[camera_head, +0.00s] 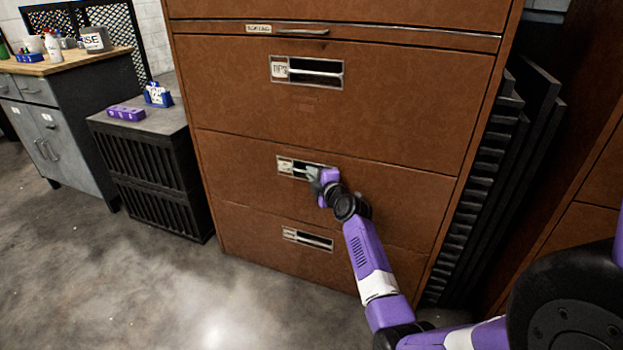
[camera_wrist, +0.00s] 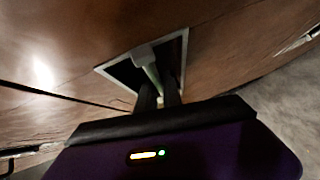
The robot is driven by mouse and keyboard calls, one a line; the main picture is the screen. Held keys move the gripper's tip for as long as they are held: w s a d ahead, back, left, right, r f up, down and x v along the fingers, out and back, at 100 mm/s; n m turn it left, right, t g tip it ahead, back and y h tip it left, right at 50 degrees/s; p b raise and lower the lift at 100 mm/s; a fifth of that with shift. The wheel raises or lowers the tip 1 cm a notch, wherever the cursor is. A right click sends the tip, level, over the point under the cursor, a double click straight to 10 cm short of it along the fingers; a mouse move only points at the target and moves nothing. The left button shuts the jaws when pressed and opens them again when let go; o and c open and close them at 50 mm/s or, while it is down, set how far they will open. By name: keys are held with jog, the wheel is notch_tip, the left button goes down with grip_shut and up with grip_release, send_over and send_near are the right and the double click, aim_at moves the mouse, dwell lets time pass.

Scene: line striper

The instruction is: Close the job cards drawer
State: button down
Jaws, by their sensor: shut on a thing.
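A brown filing cabinet (camera_head: 225,90) fills the middle of the head view. Its drawers have recessed pulls with label cards. The label on the drawer at my gripper is too small to read, so I cannot tell whether it is the job cards drawer (camera_head: 400,190). My gripper (camera_head: 314,176) is at this drawer's pull. In the wrist view the dark fingers (camera_wrist: 160,92) reach into the framed recess and are shut on the pale handle bar (camera_wrist: 147,62). The drawer front looks about flush with the cabinet; any small gap cannot be made out.
The bottom drawer has its own pull (camera_head: 307,239). A black crate unit (camera_head: 150,160) with purple and blue items on top stands left, beside a grey workbench (camera_head: 60,130). Dark panels (camera_head: 500,170) lean right of the cabinet. The concrete floor in front (camera_head: 110,290) is clear.

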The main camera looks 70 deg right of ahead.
jog(key=shift+s+d, duration=0.15)
jog(key=c, duration=1.8)
grip_release()
jog(key=shift+p+v, duration=0.7)
jog(key=shift+v, duration=3.15)
